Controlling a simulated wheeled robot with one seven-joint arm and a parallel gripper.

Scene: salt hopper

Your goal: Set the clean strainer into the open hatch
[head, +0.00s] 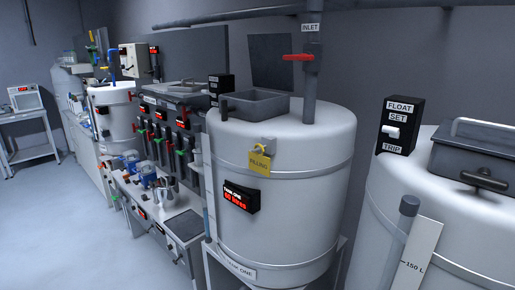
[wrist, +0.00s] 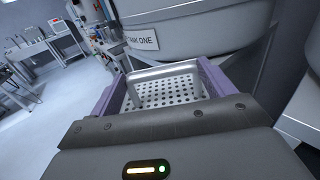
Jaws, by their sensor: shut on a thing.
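The strainer (wrist: 163,71) is a pale metal tray with a perforated bottom, seen in the wrist view between the purple fingers of my gripper (wrist: 161,86). The fingers are shut on its two sides. Its bottom shows only holes, with nothing lying on it. In the head view the open hatch (head: 255,107) is a dark grey square box on top of tank one (head: 278,180), with its lid (head: 272,63) raised behind it. The hatch's inside is mostly hidden. Neither my gripper nor the strainer shows in the head view; the strainer is below tank one's label (wrist: 142,40) in the wrist view.
The inlet pipe (head: 310,80) with a red valve handle rises right of the hatch. A yellow tag (head: 259,162) hangs on tank one's front. A second tank (head: 450,215) with a shut hatch (head: 475,150) stands at right. A bench with cups is at left; open floor (head: 60,220) lies beyond.

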